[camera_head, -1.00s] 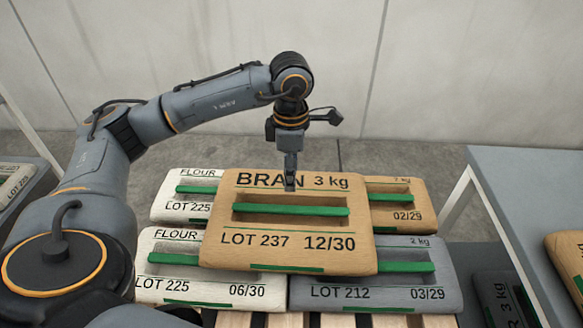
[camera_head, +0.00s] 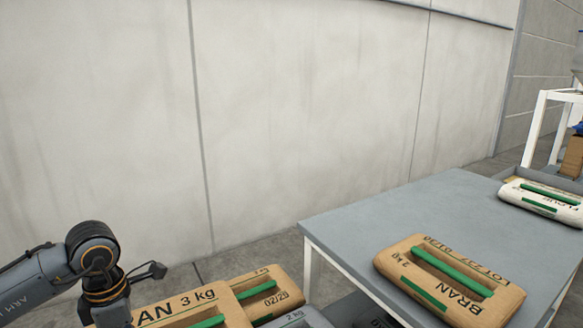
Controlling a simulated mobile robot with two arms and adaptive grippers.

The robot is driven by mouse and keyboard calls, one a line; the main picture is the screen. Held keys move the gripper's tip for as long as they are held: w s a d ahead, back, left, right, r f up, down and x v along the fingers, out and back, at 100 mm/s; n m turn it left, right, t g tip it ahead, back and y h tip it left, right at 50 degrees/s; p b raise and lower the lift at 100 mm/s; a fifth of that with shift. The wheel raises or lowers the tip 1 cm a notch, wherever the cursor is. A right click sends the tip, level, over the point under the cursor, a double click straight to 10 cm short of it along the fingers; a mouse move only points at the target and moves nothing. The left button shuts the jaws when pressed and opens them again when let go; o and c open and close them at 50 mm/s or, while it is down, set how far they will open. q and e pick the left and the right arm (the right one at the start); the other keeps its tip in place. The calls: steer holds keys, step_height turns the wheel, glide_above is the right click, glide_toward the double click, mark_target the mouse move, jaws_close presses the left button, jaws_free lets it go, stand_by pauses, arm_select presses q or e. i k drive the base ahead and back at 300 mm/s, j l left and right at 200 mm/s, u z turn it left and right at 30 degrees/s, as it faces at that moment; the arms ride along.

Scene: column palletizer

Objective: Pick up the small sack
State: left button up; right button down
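A tan sack marked BRAN, 2 kg (camera_head: 415,292), with a green handle bar, lies on the grey table (camera_head: 345,213). A larger tan BRAN 3 kg sack (camera_head: 222,300) is at the lower left, cut by the bottom edge. Another tan sack (camera_head: 285,291), marked 02/20 or similar, lies behind it. My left gripper (camera_head: 112,316) points down at the 3 kg sack's left part; its fingertips are cut off by the frame, so its grip cannot be seen. My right gripper is out of view.
A white-framed stand (camera_head: 537,128) is at the far right. The table's left and back part is bare.

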mark_target(463, 293)
steer(key=k, duration=1.1)
